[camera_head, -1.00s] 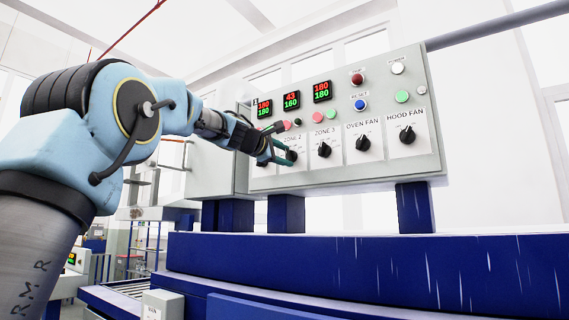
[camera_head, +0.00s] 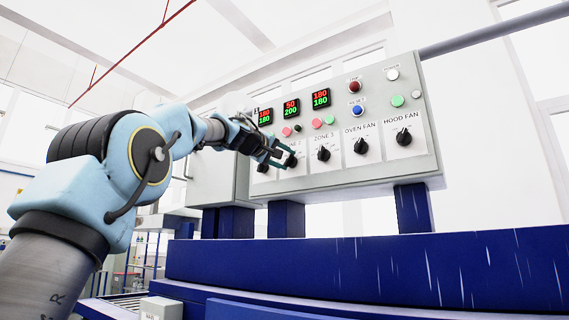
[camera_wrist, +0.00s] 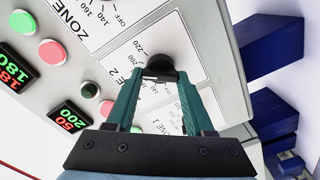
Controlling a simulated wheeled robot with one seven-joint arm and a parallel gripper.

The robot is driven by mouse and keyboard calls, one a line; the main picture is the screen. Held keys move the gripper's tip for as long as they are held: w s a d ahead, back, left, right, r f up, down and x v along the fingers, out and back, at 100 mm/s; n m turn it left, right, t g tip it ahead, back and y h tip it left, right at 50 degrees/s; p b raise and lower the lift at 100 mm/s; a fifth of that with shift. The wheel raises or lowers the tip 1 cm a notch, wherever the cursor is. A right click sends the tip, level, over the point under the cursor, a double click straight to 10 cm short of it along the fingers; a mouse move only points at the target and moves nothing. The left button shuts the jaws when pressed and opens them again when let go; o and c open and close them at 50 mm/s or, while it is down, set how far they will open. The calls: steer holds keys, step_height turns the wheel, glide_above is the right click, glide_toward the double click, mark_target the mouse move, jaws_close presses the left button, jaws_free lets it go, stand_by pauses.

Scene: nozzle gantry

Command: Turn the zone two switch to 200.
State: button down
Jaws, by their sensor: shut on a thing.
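The zone two switch is a black knob (camera_head: 291,160) on a white dial plate; it also shows in the wrist view (camera_wrist: 155,58), with 200 and 220 printed near it. My gripper (camera_head: 283,158) is at this knob, its green fingers shut on it. In the wrist view the fingertips (camera_wrist: 158,80) reach the knob's near side, and the knob's pointer is hard to make out. The zone two display (camera_head: 291,107) reads 50 in red over 200 in green, and the same reading shows in the wrist view (camera_wrist: 72,118).
The zone three knob (camera_head: 323,154), oven fan knob (camera_head: 361,146) and hood fan knob (camera_head: 404,137) stand to the right on the grey panel (camera_head: 350,180). Coloured buttons, among them a blue reset (camera_head: 357,111), sit above. A blue machine body (camera_head: 370,260) lies below.

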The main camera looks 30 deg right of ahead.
steer(key=shift+f+m, duration=0.15)
steer(key=shift+m, duration=0.55)
steer(key=shift+c, duration=1.4)
jaws_free()
steer(key=shift+b, duration=0.3)
steer(key=b+v, duration=0.5)
steer(key=v, duration=0.6)
steer(key=shift+d, duration=0.1)
